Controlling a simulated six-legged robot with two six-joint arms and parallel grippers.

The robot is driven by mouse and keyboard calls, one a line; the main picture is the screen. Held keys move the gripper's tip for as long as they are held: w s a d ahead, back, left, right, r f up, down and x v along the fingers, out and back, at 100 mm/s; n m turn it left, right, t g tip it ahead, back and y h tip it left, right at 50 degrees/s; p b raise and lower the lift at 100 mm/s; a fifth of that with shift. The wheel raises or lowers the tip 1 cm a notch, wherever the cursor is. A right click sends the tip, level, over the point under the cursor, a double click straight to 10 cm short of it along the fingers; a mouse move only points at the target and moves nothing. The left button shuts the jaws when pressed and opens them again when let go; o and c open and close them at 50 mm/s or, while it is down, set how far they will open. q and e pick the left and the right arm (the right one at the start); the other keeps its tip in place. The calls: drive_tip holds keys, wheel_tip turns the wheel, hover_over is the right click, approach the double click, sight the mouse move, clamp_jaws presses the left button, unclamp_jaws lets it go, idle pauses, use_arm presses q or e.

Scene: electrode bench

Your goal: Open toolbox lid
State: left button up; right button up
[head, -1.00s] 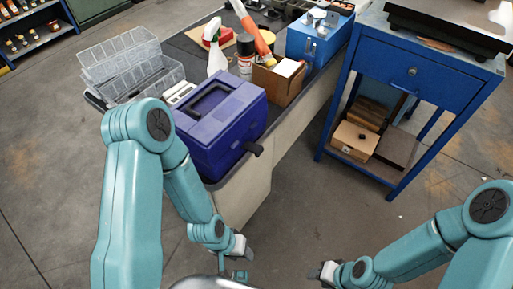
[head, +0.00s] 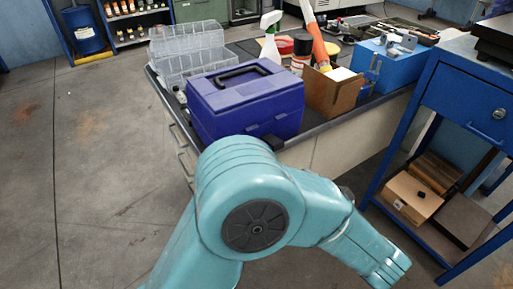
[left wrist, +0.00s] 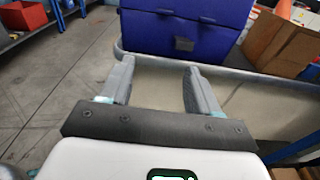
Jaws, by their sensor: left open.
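The toolbox is a purple-blue box (head: 245,112) on the near left end of the bench in the head view. Its lid (head: 245,82) is closed, with a black handle folded on top. A dark latch (left wrist: 183,44) shows on its front in the left wrist view, where the box's top is cut off. My left gripper (left wrist: 158,78) is open and empty, short of the bench edge and apart from the toolbox. In the head view my left arm crosses in front of the bench, and I cannot make out its gripper. My right gripper is not in view.
Clear organizer cases (head: 190,58) stand behind the toolbox at the left. A cardboard box (head: 330,92), spray bottle (head: 270,40) and light-blue metal box (head: 392,65) stand to its right. A blue workstand (head: 470,85) is at the right. The floor at left is clear.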

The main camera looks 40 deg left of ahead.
use_arm(q)
drive_tip(key=r, duration=0.2)
drive_tip(key=b, duration=0.2)
approach(254, 130)
drive_tip(key=shift+t+y, duration=0.3)
drive_tip(key=shift+y, duration=0.1)
drive_tip(key=x, duration=0.8)
drive_tip(key=shift+s+a+f, duration=0.15)
drive_tip(key=shift+f, duration=0.25)
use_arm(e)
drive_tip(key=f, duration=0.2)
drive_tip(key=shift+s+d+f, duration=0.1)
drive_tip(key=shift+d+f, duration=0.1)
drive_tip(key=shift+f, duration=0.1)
use_arm(q)
clamp_jaws()
drive_tip(key=shift+r, duration=0.1)
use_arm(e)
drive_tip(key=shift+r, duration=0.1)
